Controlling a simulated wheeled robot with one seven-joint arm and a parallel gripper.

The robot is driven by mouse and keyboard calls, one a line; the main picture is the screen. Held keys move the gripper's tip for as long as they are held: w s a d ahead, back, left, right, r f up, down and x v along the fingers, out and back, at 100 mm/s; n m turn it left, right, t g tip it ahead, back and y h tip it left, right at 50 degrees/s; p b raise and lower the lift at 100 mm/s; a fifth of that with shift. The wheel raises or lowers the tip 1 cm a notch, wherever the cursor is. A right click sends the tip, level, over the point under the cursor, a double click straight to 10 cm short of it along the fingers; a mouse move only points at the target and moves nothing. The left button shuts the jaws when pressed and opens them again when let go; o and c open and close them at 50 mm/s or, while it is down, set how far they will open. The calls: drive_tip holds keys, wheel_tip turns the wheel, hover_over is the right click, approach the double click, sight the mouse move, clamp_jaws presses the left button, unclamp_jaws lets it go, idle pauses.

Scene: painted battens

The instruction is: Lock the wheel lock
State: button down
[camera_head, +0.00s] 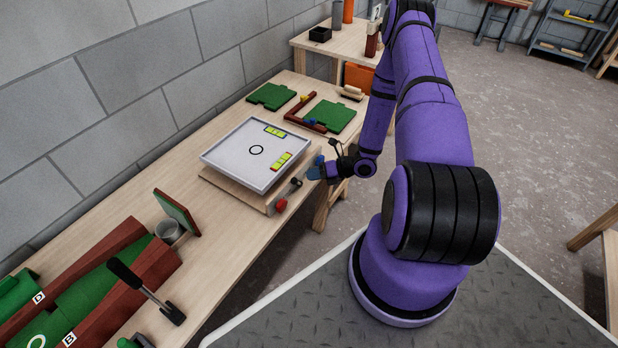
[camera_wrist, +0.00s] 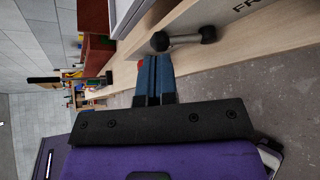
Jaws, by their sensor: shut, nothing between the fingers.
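A white tilting tray (camera_head: 233,163) sits on a wooden base (camera_head: 234,192) on the bench. On the base's front edge is a small fitting with a dark knob (camera_head: 296,182) and a red knob (camera_head: 281,205). I cannot tell for sure whether this is the wheel lock. My gripper (camera_head: 317,169), with blue fingers, is just to the right of this edge, shut and empty. In the wrist view the shut fingers (camera_wrist: 154,62) lie beside a grey bar with dark ends (camera_wrist: 186,40). A bit of red (camera_wrist: 141,66) shows left of the fingertips; the rest is hidden.
Green panels (camera_head: 330,115) and a dark red angle piece (camera_head: 296,112) lie on the bench behind the tray. A grey cup (camera_head: 168,231), a framed green panel (camera_head: 178,212) and a black-handled lever (camera_head: 142,285) stand nearer. Open floor lies right of the bench.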

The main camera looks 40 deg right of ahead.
drive_tip(key=a+r+v, duration=0.1)
drive_tip(key=v, duration=1)
drive_tip(key=shift+s, duration=0.15)
drive_tip(key=w+a+r+n+g, duration=0.1)
drive_tip(key=a+r+n+g, duration=0.4)
drive_tip(key=r, duration=0.6)
drive_tip(key=a+r+n+h, duration=0.1)
drive_tip(key=a+r+n, duration=0.2)
drive_tip(key=r+n, duration=0.6)
drive_tip(key=w+a+r+n+g, duration=0.1)
drive_tip(key=a+r+n+g, duration=0.3)
drive_tip(key=r, duration=0.8)
drive_tip(key=s+a+r+n+t+h, duration=0.2)
drive_tip(key=s+a+r+n+h, duration=0.2)
drive_tip(key=s+r+n, duration=0.5)
drive_tip(key=s+a+r+n+t+h, duration=0.3)
drive_tip(key=s+a+r+n+h, duration=0.1)
drive_tip(key=s+r+n, duration=0.6)
drive_tip(key=shift+s+a+r+h, duration=0.15)
drive_tip(key=shift+a+r+h, duration=0.3)
drive_tip(key=shift+r, duration=0.2)
